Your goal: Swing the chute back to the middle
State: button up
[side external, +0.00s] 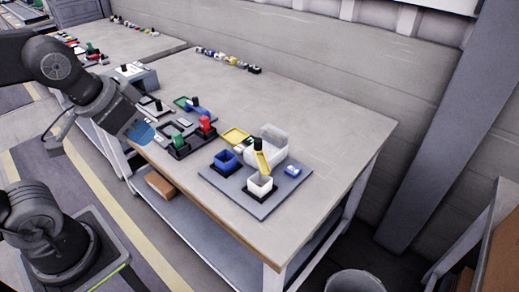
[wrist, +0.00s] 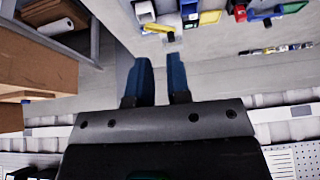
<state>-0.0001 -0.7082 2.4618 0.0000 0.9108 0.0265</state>
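The yellow chute (side external: 262,160) with a black top (side external: 257,144) stands on a grey board (side external: 222,182) near the table's front right. It slopes down toward a small white bin (side external: 260,185). A blue bin (side external: 225,160) is left of it, and a larger clear-white box (side external: 272,140) stands behind. My gripper (side external: 142,132) is left of the board, at the table's front edge, well apart from the chute. In the wrist view its two blue fingers (wrist: 161,65) are spread with nothing between them. A yellow piece, probably the chute (wrist: 155,28), shows at the top of that view.
The table's back right is clear.

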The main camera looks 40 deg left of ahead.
jog(key=o, duration=0.4)
jog(key=w+r, duration=0.1)
jog(key=w, duration=0.1)
jog(key=w+m+g, duration=0.1)
jog(key=w, duration=0.2)
jog(key=w+r+m, duration=0.1)
jog(key=w, duration=0.1)
jog(key=shift+w+r, duration=0.3)
jog(key=shift+w, duration=0.1)
jog(key=shift+o, duration=1.1)
jog(key=w+m+g, duration=0.1)
jog(key=w+m, duration=0.1)
jog(key=w, duration=0.7)
jog(key=shift+f+m+g, duration=0.3)
jog(key=shift+m+g, duration=0.1)
jog(key=m+g, duration=0.3)
jog(key=m, duration=0.2)
send_over(257, 140)
notch_tip(257, 140, down, 11)
notch_tip(257, 140, down, 13)
jog(key=shift+r, duration=0.1)
jog(key=shift+c, duration=0.2)
grip_shut()
